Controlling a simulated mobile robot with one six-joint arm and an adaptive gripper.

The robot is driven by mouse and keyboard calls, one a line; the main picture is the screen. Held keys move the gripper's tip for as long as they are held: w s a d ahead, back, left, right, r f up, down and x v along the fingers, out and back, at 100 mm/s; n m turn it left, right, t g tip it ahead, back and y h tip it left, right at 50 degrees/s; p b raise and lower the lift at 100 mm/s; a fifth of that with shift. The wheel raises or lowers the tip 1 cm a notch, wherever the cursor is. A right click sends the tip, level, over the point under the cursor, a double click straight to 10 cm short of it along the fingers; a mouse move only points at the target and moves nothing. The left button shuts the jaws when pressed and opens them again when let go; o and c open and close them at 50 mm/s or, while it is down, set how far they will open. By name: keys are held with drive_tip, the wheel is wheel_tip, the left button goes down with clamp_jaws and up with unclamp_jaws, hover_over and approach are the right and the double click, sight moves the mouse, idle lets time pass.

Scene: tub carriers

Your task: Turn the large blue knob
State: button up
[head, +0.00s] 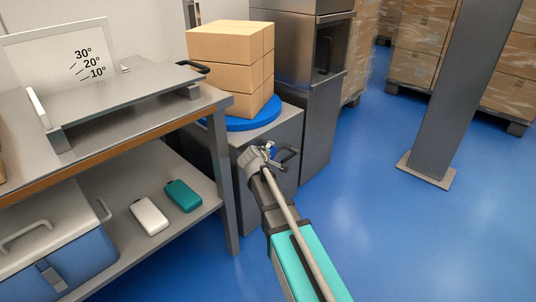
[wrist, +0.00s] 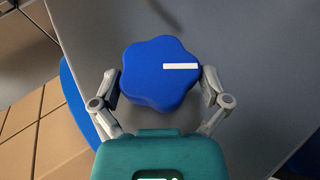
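The large blue knob (wrist: 160,80) is a lobed, flower-shaped knob with a white bar mark. In the wrist view the bar runs from near its middle toward the right. My gripper (wrist: 161,86) has one finger on each side of the knob, and both dark pads appear to touch its sides. In the head view my gripper (head: 269,153) is at the front of the grey cabinet (head: 287,131), and only a small blue bit of the knob (head: 272,148) shows. The gripper hides the rest.
A blue turntable (head: 255,119) on the cabinet carries stacked cardboard boxes (head: 231,58). A workbench (head: 155,121) with an angle-marked plate stands at left, close to my arm. A grey column (head: 448,110) stands at right. The blue floor between is clear.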

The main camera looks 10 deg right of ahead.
drive_tip(key=shift+w+r+g+y+p, duration=0.15)
drive_tip(key=shift+g+y+p, duration=0.25)
drive_tip(key=shift+p, duration=0.45)
drive_tip(key=shift+d+r+m+g+y+p, duration=0.15)
drive_tip(key=shift+m+g+y+p, duration=0.55)
drive_tip(key=shift+g+y+p, duration=1.3)
drive_tip(key=shift+w+d+m+g+y+p, duration=0.15)
drive_tip(key=shift+m+g+y+p, duration=0.15)
drive_tip(key=shift+y+p, duration=0.65)
drive_tip(key=shift+w+m+g+y+p, duration=0.1)
drive_tip(key=shift+m+g+y+p, duration=0.3)
drive_tip(key=shift+g+y, duration=0.65)
drive_tip(key=shift+p+v, duration=0.95)
drive_tip(key=shift+p, duration=0.05)
drive_tip(key=s+p+v, duration=0.1)
drive_tip(key=p+v, duration=0.9)
drive_tip(key=v, duration=0.1)
drive_tip(key=s+a+m+g+h, duration=0.1)
drive_tip(key=s+m, duration=0.2)
drive_tip(key=s, duration=0.9)
drive_tip(key=s+a+f+m+g+h, duration=0.1)
drive_tip(key=s+m, duration=0.3)
drive_tip(key=s, duration=0.8)
drive_tip(key=shift+s+a+f+g+h, duration=0.2)
drive_tip(key=shift+a+f+g+h, duration=0.1)
drive_tip(key=shift+a+g+h, duration=0.3)
drive_tip(key=shift+w+d, duration=0.1)
drive_tip(key=shift+d, duration=0.05)
